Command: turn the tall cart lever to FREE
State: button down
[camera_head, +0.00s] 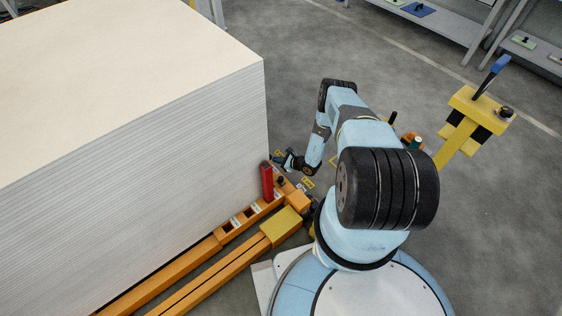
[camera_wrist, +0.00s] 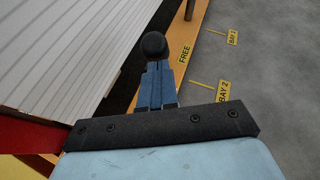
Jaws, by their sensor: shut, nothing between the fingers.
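A lever with a round black knob (camera_wrist: 154,45) shows in the wrist view, just beyond my fingertips; its shaft is hidden below. My gripper (camera_wrist: 155,72) is shut and empty, its blue fingers together and pointing at the knob. Whether they touch it I cannot tell. The label FREE (camera_wrist: 185,54) is on the orange cart edge, right of the knob. In the head view my gripper (camera_head: 284,157) is low beside the corner of the board stack, above the orange cart (camera_head: 228,229). A small dark knob (camera_head: 280,181) stands there, right of a red upright piece (camera_head: 267,181).
The tall board stack (camera_head: 200,130) fills the left side. The red piece also shows at the wrist view's left edge (camera_wrist: 28,136). A yellow post (camera_head: 455,147) with a blue-handled lever (camera_head: 492,75) stands at right. Floor labels BAY 1 (camera_wrist: 232,37) and BAY 2 (camera_wrist: 223,92) lie on open floor.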

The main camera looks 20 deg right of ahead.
jog(key=w+a+r+g+h, duration=0.1)
jog(key=w+a+g, duration=0.1)
jog(key=w, duration=0.4)
jog(key=w+a+r+m+g+h, duration=0.1)
jog(key=w+a+r+g+h, duration=0.1)
jog(key=w, duration=0.5)
jog(key=shift+a+g, duration=0.6)
jog(key=shift+a, duration=0.25)
